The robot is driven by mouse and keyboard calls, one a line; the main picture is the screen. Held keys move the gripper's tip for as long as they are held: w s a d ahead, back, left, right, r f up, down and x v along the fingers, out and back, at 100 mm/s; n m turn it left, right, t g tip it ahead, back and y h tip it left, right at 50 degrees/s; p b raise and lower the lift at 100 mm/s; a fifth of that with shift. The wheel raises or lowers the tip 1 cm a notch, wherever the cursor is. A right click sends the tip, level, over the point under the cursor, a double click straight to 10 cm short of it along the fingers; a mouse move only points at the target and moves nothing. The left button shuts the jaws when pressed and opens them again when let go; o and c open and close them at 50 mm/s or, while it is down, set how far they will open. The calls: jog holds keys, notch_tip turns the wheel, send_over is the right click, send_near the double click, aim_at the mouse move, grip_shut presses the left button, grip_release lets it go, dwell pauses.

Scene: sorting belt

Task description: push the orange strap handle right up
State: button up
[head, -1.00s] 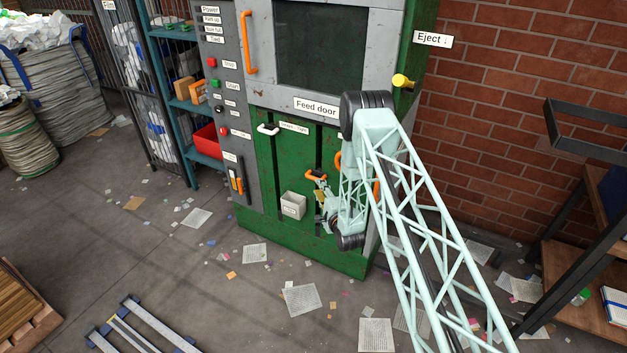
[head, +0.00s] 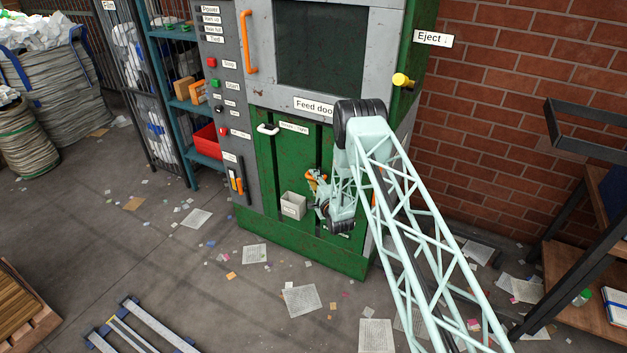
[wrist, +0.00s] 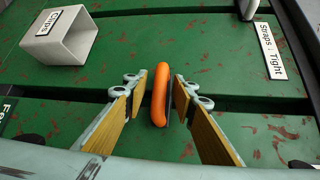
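The orange strap handle (wrist: 160,94) is a rounded bar on a green panel, upright in the wrist picture. My gripper (wrist: 156,95) is open, with one tan-padded finger on each side of the handle. The left finger looks closer to it than the right one, with a gap on both sides; whether either touches cannot be told. In the head view my gripper (head: 318,182) is in front of the lower green door, and the handle is mostly hidden there behind the fingers.
A grey clips box (head: 293,206) is fixed to the door left of my gripper; it also shows in the wrist view (wrist: 68,36). A white handle (head: 267,129) is higher on the door. A tall orange handle (head: 248,42) is above. Paper scraps litter the floor.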

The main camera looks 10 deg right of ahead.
jog(key=shift+c, duration=0.7)
grip_shut()
jog(key=shift+r, duration=0.2)
notch_tip(320, 180, up, 19)
jog(key=shift+w+f+p, duration=0.1)
jog(key=shift+w+p, duration=0.05)
jog(key=shift+p, duration=0.35)
jog(key=shift+c, duration=0.2)
grip_release()
jog(key=shift+o, duration=0.9)
jog(key=shift+f, duration=0.1)
